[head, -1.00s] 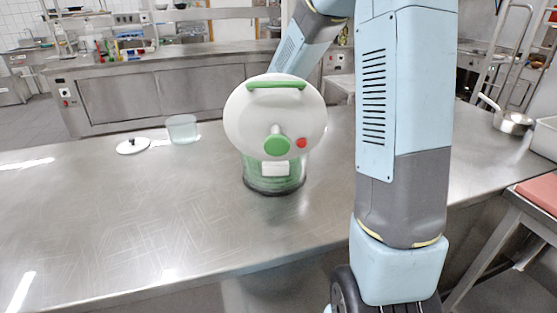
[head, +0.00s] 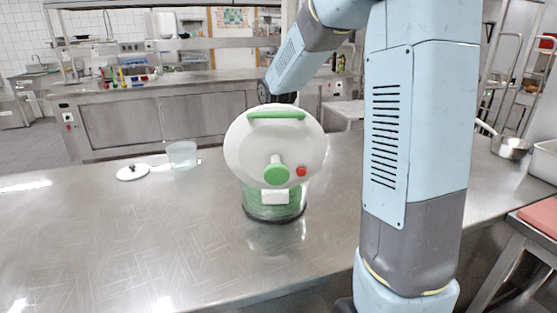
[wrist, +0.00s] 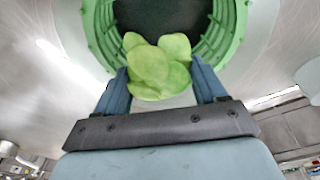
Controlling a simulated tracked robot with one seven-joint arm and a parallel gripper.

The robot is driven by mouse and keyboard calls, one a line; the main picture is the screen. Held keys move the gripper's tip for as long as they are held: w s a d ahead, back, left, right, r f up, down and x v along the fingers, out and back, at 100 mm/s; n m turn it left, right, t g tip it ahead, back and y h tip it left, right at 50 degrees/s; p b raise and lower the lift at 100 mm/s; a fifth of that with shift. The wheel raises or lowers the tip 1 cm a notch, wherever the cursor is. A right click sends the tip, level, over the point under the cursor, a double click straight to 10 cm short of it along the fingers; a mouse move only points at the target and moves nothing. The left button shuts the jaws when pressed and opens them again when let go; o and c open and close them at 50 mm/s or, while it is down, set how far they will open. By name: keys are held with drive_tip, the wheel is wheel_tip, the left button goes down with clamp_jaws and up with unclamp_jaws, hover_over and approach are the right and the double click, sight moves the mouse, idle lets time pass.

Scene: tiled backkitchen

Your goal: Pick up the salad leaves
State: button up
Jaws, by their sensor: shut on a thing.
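The salad leaves (wrist: 158,68) are a small bunch of pale green, rounded leaves in the wrist view. My gripper (wrist: 160,80) is shut on them, with one blue finger on each side. Beyond them in the wrist view is the green slatted basket (wrist: 232,35) of the salad spinner, with a dark inside. In the head view the spinner (head: 273,203) stands on the steel table, its white lid (head: 245,150) with green handle and knob raised upright, facing me. The lid hides my gripper and the leaves there; only my dark wrist part shows above it.
The steel table (head: 120,235) is clear at the front left. A small white lid (head: 132,173) with a black knob and a clear container (head: 182,154) stand at the back left. A saucepan (head: 510,147) and a metal tray (head: 545,160) are at the right.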

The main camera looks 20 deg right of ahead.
drive_tip(key=shift+r, duration=1.95)
drive_tip(key=shift+r, duration=0.1)
drive_tip(key=shift+r, duration=0.85)
